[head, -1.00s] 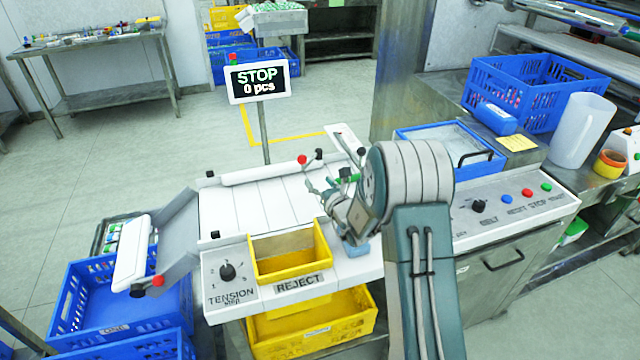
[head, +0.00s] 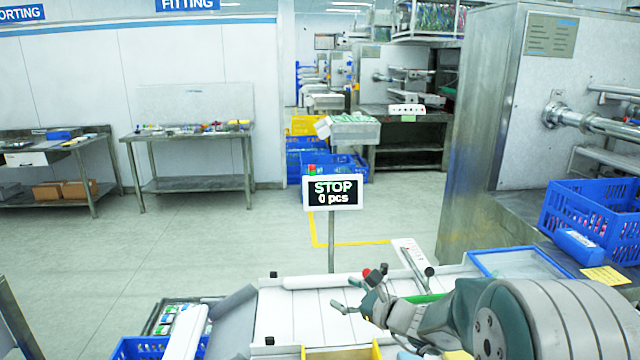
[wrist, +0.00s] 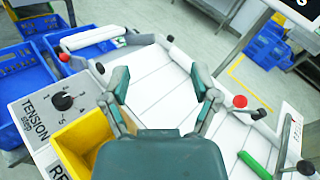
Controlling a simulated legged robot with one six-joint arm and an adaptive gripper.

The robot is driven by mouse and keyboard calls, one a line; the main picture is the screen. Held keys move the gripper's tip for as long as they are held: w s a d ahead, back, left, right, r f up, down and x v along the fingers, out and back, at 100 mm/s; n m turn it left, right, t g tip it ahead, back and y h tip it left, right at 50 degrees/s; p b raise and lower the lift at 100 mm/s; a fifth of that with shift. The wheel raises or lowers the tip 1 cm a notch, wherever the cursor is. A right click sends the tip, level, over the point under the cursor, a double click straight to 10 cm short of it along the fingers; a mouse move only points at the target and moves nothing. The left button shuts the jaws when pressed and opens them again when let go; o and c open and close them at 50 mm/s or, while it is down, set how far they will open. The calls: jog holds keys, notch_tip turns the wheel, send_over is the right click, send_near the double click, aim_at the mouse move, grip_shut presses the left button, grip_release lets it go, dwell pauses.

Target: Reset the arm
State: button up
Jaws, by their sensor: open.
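My gripper (head: 352,294) is open and empty, above the white slatted belt (head: 290,318) in the head view. In the wrist view my gripper (wrist: 162,84) shows its two fingers spread apart, with the bare belt (wrist: 165,85) behind them and nothing between them. My arm comes in from the lower right of the head view. The display (head: 333,192) on its post reads STOP and 0 pcs.
The yellow reject bin (wrist: 84,145) and tension knob (wrist: 63,101) are at the left in the wrist view. A green bar (wrist: 254,165) and a red-tipped lever (wrist: 240,101) lie to the right. A blue crate (head: 592,215) stands at the right. Open floor lies beyond.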

jog(key=s+a+r+n+g+h, duration=0.15)
jog(key=s+n+g, duration=0.25)
jog(key=s+n, duration=0.4)
jog(key=s+a+r+n+g+h, duration=0.1)
jog(key=s+r+n+g, duration=0.3)
jog(key=s, duration=0.7)
jog(key=s+d+f+n+t+h, duration=0.1)
jog(key=s+d+n+t+h, duration=0.1)
jog(key=s+d+n+h, duration=0.7)
jog(key=s+d+n, duration=0.1)
jog(key=s+d, duration=0.2)
jog(key=s, duration=0.1)
jog(key=shift+n+h, duration=0.35)
jog(key=shift+n, duration=0.05)
